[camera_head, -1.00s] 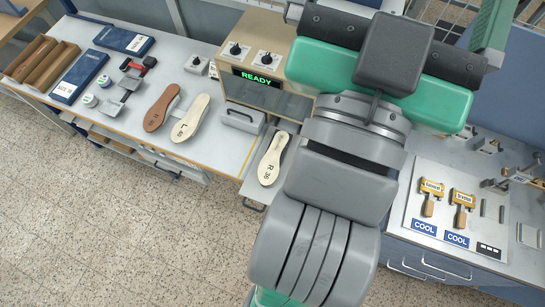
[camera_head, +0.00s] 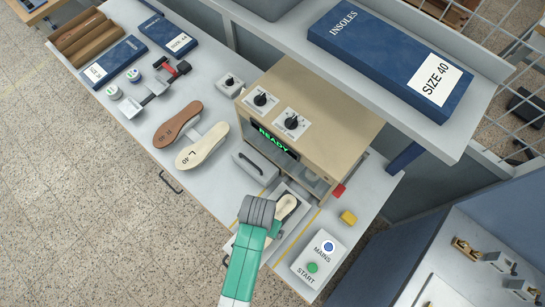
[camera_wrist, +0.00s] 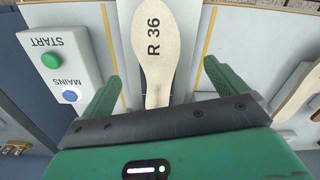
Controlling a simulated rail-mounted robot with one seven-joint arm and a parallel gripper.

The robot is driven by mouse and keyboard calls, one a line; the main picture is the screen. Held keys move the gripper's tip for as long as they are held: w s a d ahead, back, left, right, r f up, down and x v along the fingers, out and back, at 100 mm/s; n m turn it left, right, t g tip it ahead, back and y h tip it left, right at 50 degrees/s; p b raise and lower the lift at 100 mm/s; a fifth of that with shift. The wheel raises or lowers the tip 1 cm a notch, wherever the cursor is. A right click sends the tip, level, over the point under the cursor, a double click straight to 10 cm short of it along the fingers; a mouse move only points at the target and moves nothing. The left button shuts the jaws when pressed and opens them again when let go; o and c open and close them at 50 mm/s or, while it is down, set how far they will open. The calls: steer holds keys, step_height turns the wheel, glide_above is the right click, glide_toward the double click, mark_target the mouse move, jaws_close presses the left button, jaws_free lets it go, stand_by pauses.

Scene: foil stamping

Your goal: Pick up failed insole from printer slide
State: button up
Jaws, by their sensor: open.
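The pale insole marked R 36 (camera_wrist: 156,48) lies on the printer slide in front of the printer (camera_head: 318,125). In the head view the insole (camera_head: 287,206) is partly hidden behind my arm. My gripper (camera_wrist: 163,72) is open and empty, with one green finger on each side of the insole's narrower near end. The fingers do not visibly touch it. How high they are above the slide I cannot tell. The printer's display (camera_head: 278,142) reads READY.
A box with START and MAINS buttons (camera_head: 320,262) stands right of the slide. A grey handled block (camera_head: 254,166) is on its left. A brown insole (camera_head: 178,124) and a pale L 40 insole (camera_head: 202,147) lie further left. A shelf with an insole box (camera_head: 385,55) overhangs behind.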

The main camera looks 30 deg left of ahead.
steer(key=f, duration=0.7)
steer(key=shift+s+d, duration=0.2)
steer(key=c, duration=1.1)
steer(key=shift+r, duration=0.15)
steer(key=shift+r, duration=0.25)
steer(key=r, duration=0.2)
steer(key=shift+s+r, duration=0.3)
steer(key=shift+r, duration=0.1)
steer(key=s, duration=0.5)
steer(key=s+d+r, duration=0.1)
steer(key=s, duration=0.4)
steer(key=s+b, duration=0.1)
steer(key=s, duration=0.4)
steer(key=shift+s+d+r, duration=0.2)
steer(key=shift+d+r, duration=0.05)
steer(key=shift+d, duration=0.05)
